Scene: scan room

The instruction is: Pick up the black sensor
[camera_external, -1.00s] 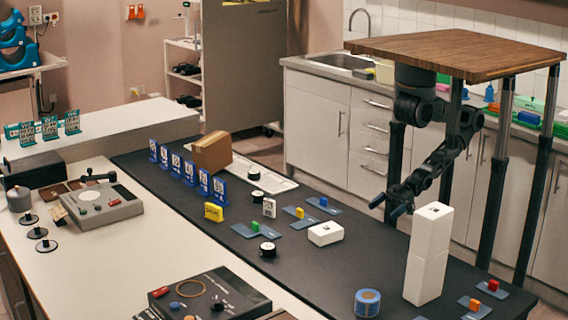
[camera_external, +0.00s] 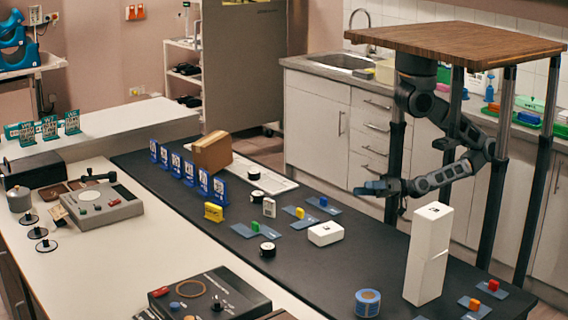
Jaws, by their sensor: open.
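Two small round black pieces with pale tops could be the black sensor; I cannot tell which. One black piece (camera_external: 267,250) sits on the dark table mat, left of the white box. The other black piece (camera_external: 254,174) is farther back, by the white tray. My gripper (camera_external: 366,189) is open and empty, raised in the air to the right of both pieces, pointing left. It touches nothing.
A low white box (camera_external: 326,233), blue pads with coloured blocks (camera_external: 300,217), a yellow block (camera_external: 214,211) and a blue tape roll (camera_external: 367,303) share the dark mat (camera_external: 320,275).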

